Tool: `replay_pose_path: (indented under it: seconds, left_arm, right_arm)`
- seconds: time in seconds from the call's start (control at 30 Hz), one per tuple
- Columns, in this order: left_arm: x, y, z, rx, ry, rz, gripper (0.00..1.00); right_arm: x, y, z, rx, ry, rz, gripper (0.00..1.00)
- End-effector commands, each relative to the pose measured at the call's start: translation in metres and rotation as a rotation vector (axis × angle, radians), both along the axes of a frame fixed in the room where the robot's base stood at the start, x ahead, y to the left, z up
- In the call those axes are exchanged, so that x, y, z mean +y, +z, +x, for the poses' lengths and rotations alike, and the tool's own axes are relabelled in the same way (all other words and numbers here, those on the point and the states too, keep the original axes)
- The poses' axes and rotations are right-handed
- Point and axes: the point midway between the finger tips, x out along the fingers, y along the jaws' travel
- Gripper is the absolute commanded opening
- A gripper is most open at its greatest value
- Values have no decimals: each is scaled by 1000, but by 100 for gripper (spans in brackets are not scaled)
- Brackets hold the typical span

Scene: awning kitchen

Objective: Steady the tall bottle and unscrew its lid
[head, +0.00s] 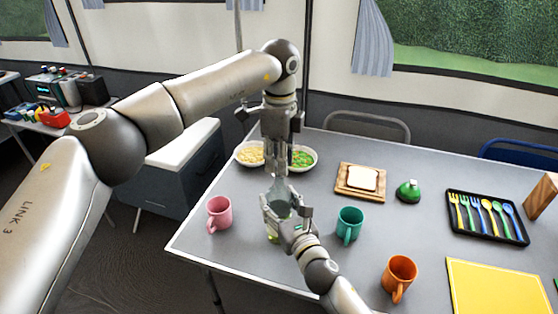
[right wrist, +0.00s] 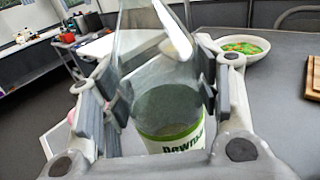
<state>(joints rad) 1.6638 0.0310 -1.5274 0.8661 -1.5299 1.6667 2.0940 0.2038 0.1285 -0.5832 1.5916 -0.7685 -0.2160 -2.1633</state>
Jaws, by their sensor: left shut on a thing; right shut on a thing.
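The tall bottle (head: 280,190) is clear and stands at the near left part of the grey table. In the right wrist view the bottle (right wrist: 160,90) fills the middle, with a white and green label (right wrist: 175,139) low down. My right gripper (head: 286,208) is shut around the bottle's body, one finger on each side, and its fingers (right wrist: 165,95) also show in the right wrist view. My left gripper (head: 277,164) points straight down above it and is shut at the bottle's top. The lid is hidden by the left gripper's fingers.
A pink mug (head: 219,212) stands left of the bottle, a teal mug (head: 349,225) right, an orange mug (head: 398,277) nearer. Bowls of yellow food (head: 250,154) and green food (head: 303,158) sit behind.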

Motion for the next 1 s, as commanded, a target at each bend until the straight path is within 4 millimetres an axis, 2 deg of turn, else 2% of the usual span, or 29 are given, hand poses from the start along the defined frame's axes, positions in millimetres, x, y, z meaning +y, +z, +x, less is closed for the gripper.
replay_pose_path:
  seconds: [0.3, 0.7, 1.0]
  left_arm:
    - [0, 11, 0, 0, 0, 0, 0]
    - [0, 14, 0, 0, 0, 0, 0]
    - [0, 47, 0, -3, -1, 0, 0]
  right_arm:
    - [0, -1, 0, 1, -1, 0, 0]
    - [0, -1, 0, 1, -1, 0, 0]
    - [0, -1, 0, 1, -1, 0, 0]
